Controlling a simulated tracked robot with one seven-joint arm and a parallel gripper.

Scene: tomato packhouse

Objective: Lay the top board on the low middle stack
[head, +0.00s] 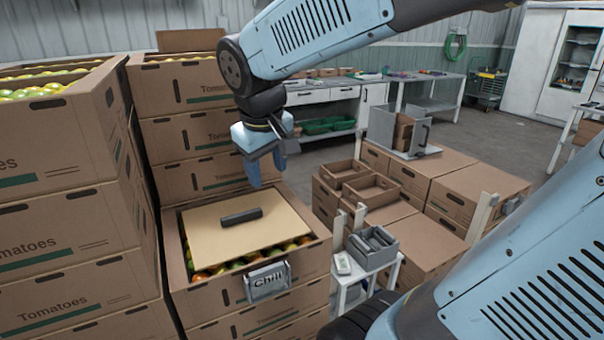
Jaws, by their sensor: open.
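The top board (232,248), a flat tan sheet with a dark bar handle (241,216), lies over the open top box of the low middle stack (225,305). It sits a little askew, and tomatoes (235,263) show along the box's front and left sides. I cannot tell whether it rests on the rim or on the tomatoes. My gripper (266,168) is open and empty, pointing down above the board's far right part, apart from the handle.
Tall tomato stacks stand at the left (60,210) and behind (185,135). A grey "Chill" sign (267,281) hangs on the middle stack's front. At right are a small stand with a grey tray (372,258) and closed cartons (425,240). Open floor lies beyond.

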